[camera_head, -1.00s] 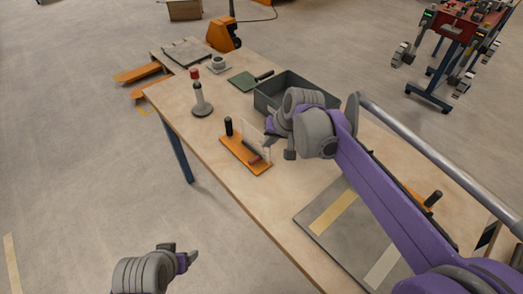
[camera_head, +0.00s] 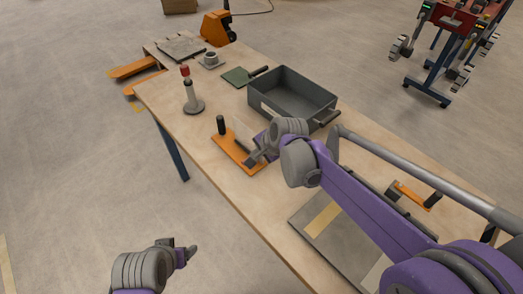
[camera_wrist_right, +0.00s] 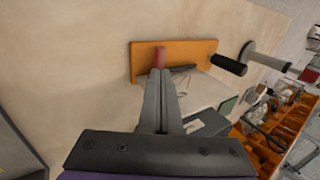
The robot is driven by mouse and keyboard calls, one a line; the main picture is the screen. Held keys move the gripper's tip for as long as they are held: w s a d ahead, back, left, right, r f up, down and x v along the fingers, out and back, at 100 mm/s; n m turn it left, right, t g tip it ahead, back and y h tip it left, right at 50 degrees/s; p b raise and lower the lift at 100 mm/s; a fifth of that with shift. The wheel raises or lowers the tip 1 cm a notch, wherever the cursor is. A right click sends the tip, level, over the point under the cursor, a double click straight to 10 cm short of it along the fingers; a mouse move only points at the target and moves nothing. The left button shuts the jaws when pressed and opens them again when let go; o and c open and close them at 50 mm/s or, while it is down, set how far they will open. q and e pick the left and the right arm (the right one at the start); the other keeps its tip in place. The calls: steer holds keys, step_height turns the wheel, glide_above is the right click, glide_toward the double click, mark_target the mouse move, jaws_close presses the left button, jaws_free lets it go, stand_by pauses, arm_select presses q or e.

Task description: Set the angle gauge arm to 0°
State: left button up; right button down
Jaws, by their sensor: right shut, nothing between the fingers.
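The angle gauge has an orange base (camera_head: 222,144) on the table, with a black knob (camera_head: 221,125) at its far end and an upright clear plate (camera_head: 241,130). In the right wrist view the orange base (camera_wrist_right: 200,50), the black knob (camera_wrist_right: 229,64) and the plate (camera_wrist_right: 207,93) show beyond the fingers. A red piece (camera_wrist_right: 159,55) stands right at the fingertips; I cannot tell if they touch it. My right gripper (camera_head: 250,161) is shut and empty at the gauge's near end, hiding part of it. The arm's angle is not readable. My left gripper (camera_head: 181,249) is open and empty, off the table.
A grey bin (camera_head: 317,98) stands behind my right gripper. A grey post with a red top (camera_head: 191,95) stands left of the gauge. A grey board (camera_head: 310,215) and another orange piece with a black knob (camera_head: 412,196) lie to the right, partly behind my right arm.

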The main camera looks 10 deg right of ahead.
steer(key=x, duration=0.5)
steer(key=shift+f, duration=0.1)
